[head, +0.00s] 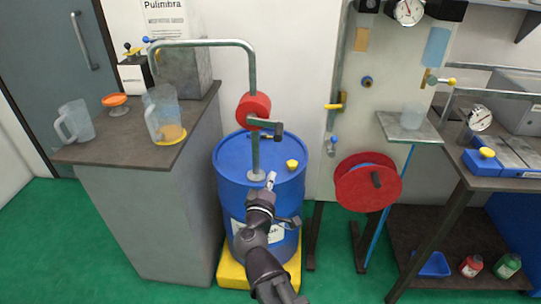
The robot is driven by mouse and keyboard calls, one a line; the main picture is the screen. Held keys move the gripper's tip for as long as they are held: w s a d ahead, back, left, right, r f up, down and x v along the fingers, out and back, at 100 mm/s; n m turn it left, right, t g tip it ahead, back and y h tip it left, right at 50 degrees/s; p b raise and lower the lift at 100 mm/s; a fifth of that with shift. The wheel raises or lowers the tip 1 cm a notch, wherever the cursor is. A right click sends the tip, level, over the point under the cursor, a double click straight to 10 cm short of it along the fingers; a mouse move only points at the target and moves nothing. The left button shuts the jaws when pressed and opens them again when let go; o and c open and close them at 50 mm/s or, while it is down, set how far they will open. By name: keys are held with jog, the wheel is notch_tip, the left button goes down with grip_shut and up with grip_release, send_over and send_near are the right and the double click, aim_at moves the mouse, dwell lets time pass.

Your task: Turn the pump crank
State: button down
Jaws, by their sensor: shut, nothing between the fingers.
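The hand pump has a round red body (251,108) on a grey pipe that stands on top of a blue drum (232,188). A dark crank (264,124) shows at the front of the red body, its arm pointing right. From the pump, the pipe (205,43) rises and bends left over the counter toward a clear pitcher (160,108) standing on a yellow disc. My gripper (271,178) is shut and empty, in front of the drum's top and below the crank in the picture, apart from the crank. My arm hides part of the drum's front.
The drum stands on a yellow base (229,273). A second clear pitcher (75,120) and an orange dish (115,100) are on the counter (125,150) at left. A red reel (367,183) and a small shelf (408,130) are at right, beside a workbench (470,172).

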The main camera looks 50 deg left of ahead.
jog(key=s+a+f+n+t+h+b, duration=0.2)
jog(key=a+f+n+t+h+b, duration=0.2)
jog(key=b, duration=1)
jog(key=a+f+n+t, duration=0.2)
jog(key=a+n+t, duration=0.2)
jog(key=n+t, duration=0.1)
jog(key=shift+s+n+t, duration=0.3)
jog(key=shift+s+n, duration=0.05)
jog(key=shift+n, duration=0.05)
jog(key=w+r+p, duration=0.9)
jog(key=shift+w+a, duration=0.2)
jog(key=shift+a, duration=0.25)
jog(key=shift+w+d+r+p, duration=0.15)
jog(key=shift+r+p, duration=0.3)
jog(key=shift+r, duration=0.05)
